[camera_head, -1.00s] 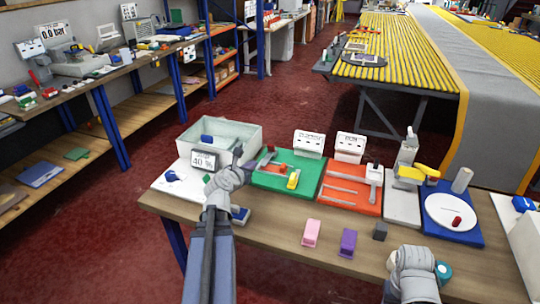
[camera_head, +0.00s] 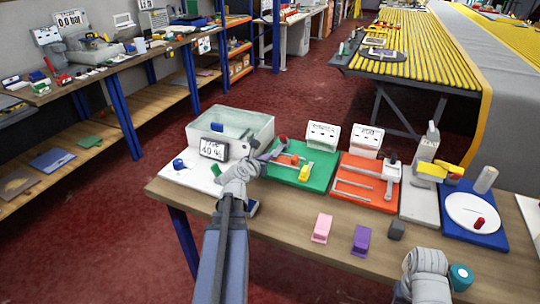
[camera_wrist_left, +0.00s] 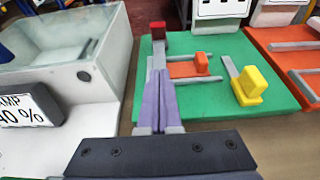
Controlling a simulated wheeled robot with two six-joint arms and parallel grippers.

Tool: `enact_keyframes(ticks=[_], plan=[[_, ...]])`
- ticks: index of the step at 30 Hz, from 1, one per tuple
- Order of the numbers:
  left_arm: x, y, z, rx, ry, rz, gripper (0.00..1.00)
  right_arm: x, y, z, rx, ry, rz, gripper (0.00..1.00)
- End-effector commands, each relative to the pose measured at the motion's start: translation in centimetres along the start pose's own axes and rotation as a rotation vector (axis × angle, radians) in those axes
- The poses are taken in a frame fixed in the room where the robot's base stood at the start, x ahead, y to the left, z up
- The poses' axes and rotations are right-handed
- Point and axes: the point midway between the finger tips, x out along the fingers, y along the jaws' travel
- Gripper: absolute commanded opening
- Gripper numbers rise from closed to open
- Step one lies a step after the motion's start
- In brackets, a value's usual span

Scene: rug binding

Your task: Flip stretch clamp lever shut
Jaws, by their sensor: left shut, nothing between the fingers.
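The green board (camera_head: 312,179) carries a grey lever with a red knob (camera_head: 283,139), an orange block (camera_head: 295,160) on a bar and a yellow block (camera_head: 304,173) on a short bar. Which one is the stretch clamp lever is not marked clearly. My left gripper (camera_head: 265,156) is shut and empty at the board's left edge, short of the red knob. In the left wrist view its purple fingers (camera_wrist_left: 160,103) point toward the red knob (camera_wrist_left: 158,28) and overlap the grey lever beneath it; contact cannot be told. My right arm's wrist shows at lower right, its fingers hidden.
A clear bin (camera_head: 235,125) and a 40 % display (camera_head: 213,149) stand left of the board. An orange board (camera_head: 360,199) lies to its right.

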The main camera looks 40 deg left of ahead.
Motion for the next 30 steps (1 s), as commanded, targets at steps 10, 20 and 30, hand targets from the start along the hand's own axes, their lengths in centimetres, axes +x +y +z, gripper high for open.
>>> enact_keyframes(ticks=[10, 20, 30], plan=[[7.7, 0.1, -0.2, 0.001, 0.000, -0.002, 0.00, 2.8, -0.3, -0.2, 0.000, 0.000, 0.000, 0.50], [10.4, 0.0, 2.6, 0.002, 0.000, -0.001, 0.00, 1.1, -0.1, -0.1, 0.000, 0.000, 0.000, 0.50], [10.8, 0.0, 2.8, 0.001, 0.000, 0.000, 0.00, 1.0, -0.1, -0.1, 0.000, 0.000, 0.000, 0.50]])
